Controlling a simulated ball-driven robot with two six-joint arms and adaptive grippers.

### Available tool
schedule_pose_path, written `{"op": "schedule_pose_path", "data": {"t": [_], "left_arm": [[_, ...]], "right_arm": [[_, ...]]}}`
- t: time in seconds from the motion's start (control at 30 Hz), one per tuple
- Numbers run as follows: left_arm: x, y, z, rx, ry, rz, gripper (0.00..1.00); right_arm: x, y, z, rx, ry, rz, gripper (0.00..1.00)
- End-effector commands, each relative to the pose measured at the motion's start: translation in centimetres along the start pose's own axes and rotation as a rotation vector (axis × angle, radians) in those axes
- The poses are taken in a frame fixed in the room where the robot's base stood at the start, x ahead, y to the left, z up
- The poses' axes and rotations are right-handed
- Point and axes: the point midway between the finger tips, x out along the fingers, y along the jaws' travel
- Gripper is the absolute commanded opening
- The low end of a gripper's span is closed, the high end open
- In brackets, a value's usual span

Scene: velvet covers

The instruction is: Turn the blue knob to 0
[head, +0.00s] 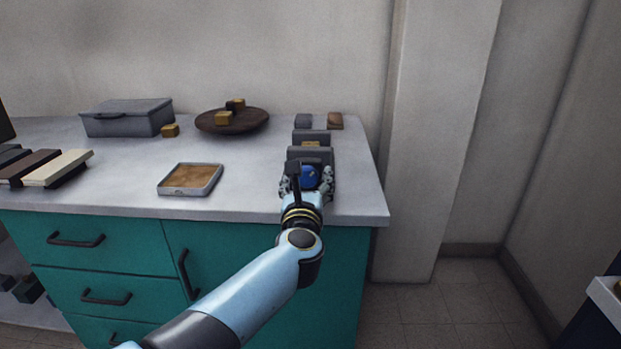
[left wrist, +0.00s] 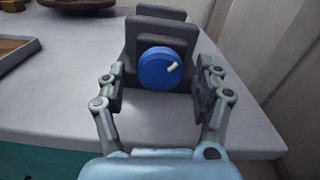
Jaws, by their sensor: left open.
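The blue knob (head: 309,177) is round and faces the front on a dark grey block (head: 297,154) near the counter's right end. In the left wrist view the knob (left wrist: 158,69) carries a pale pointer mark, which points to the upper right. No numerals can be read around it. My left gripper (head: 307,183) is at the knob; in the left wrist view its two fingers (left wrist: 160,90) stand open on either side of the knob, with gaps between. My right gripper is not in view.
The grey counter (head: 120,192) has teal drawers below. A framed tray (head: 190,179), a dark round plate (head: 208,127) with small blocks, and a grey lidded box (head: 128,121) lie to the left. More dark blocks stand behind the knob. A wall column (head: 430,140) rises at the right.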

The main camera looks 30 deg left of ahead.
Motion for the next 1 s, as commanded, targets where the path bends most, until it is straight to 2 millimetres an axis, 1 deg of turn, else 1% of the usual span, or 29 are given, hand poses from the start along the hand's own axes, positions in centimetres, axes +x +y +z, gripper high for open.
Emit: {"op": "schedule_pose_path", "data": {"t": [0.1,0.5,0.53,0.77,1.0], "left_arm": [[0.0,-0.01,-0.01,0.0,0.0,0.0,0.67],[0.01,-0.04,0.03,-0.001,-0.001,0.0,0.15],[0.01,-0.04,0.04,-0.001,-0.001,0.0,0.13],[0.01,-0.05,0.08,0.019,-0.001,0.0,0.13],[0.02,-0.06,0.22,0.131,-0.001,0.0,0.13]], "right_arm": [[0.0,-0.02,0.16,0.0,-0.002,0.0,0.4],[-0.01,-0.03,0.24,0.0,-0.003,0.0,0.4],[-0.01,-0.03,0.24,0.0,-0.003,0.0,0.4],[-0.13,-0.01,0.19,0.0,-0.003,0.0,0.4],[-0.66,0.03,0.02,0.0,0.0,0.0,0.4]]}}
